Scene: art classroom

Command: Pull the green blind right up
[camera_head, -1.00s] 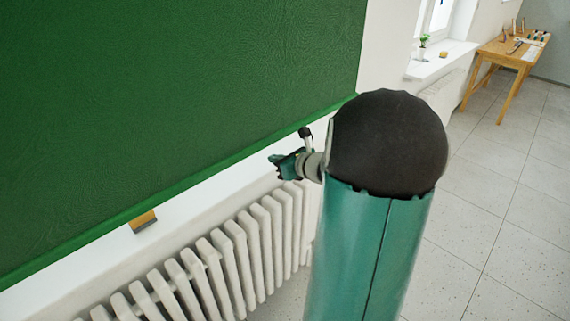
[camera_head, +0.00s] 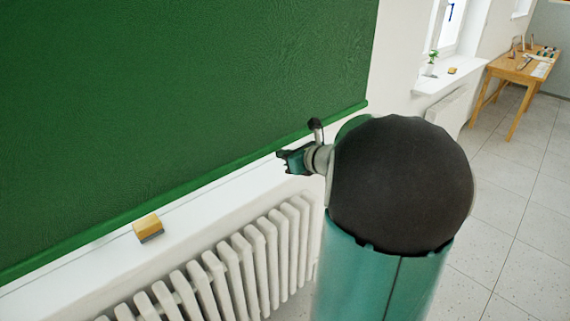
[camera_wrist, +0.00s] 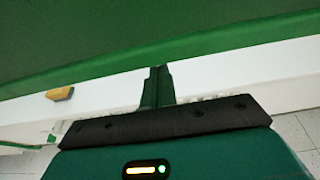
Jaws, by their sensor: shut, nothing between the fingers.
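The green blind (camera_head: 180,95) fills the upper left of the head view. It hangs low, with its bottom bar (camera_head: 215,172) just above the white window sill. In the wrist view the blind (camera_wrist: 130,30) spans the top, and its bottom bar (camera_wrist: 215,41) runs across above the fingers. My gripper (camera_head: 281,155) is at the blind's lower edge, toward its right end. In the wrist view the shut fingers of my gripper (camera_wrist: 157,72) point at the bar from below, with nothing between them. I cannot tell whether they touch it.
A yellow-and-grey block (camera_head: 148,227) lies on the white sill (camera_head: 195,205) below the blind. A white radiator (camera_head: 245,255) stands under the sill. To the right are a second sill (camera_head: 450,80) with a small plant (camera_head: 432,62), a wooden table (camera_head: 520,68) and open tiled floor.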

